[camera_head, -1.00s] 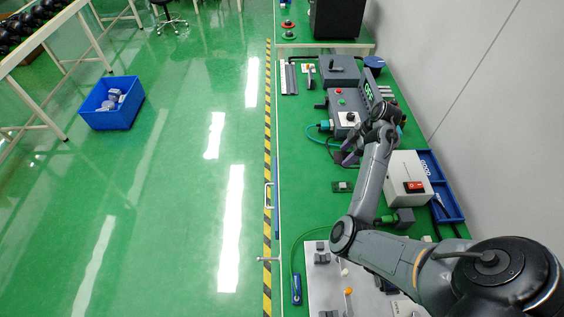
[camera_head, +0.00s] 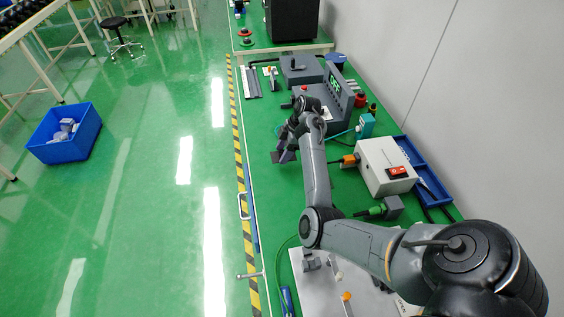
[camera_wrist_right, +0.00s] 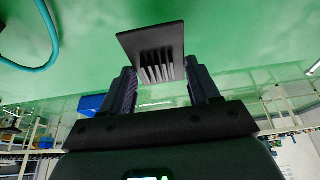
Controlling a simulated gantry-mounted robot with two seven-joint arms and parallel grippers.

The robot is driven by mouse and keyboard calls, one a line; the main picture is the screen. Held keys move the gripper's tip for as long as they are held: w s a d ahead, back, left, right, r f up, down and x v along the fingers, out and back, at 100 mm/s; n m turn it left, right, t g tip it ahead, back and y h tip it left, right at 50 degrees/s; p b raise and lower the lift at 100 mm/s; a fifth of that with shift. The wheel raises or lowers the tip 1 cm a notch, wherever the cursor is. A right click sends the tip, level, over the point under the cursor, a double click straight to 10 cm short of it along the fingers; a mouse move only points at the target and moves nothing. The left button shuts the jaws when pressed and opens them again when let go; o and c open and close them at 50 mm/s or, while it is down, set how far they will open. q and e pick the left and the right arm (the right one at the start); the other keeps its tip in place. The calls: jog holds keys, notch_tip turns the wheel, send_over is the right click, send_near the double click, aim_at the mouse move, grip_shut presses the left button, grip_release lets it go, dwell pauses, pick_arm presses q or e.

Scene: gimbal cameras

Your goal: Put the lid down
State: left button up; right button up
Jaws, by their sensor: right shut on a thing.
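My right gripper (camera_head: 286,147) is over the green bench, near its left edge. It is shut on a small dark plate, which looks like the lid (camera_head: 277,157). In the right wrist view the lid (camera_wrist_right: 137,45) shows as a flat dark square with several thin ribs, tilted between the two fingers of the right gripper (camera_wrist_right: 162,80). Whether the lid touches the bench is hard to tell. My left gripper is out of view.
A grey device with a green display (camera_head: 335,85) stands behind the gripper. A white box with a red switch (camera_head: 386,167) and a blue tray (camera_head: 428,180) lie to the right. A teal cable (camera_wrist_right: 45,55) runs nearby. Bare green bench surrounds the lid.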

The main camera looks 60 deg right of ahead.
jog(key=shift+w+f, duration=0.25)
notch_tip(320, 180, down, 4)
jog(key=shift+r+b, duration=0.2)
jog(key=shift+b, duration=0.4)
jog(key=shift+f, duration=0.1)
jog(key=shift+f, duration=0.1)
jog(key=o, duration=1.1)
jog(key=shift+o, duration=0.2)
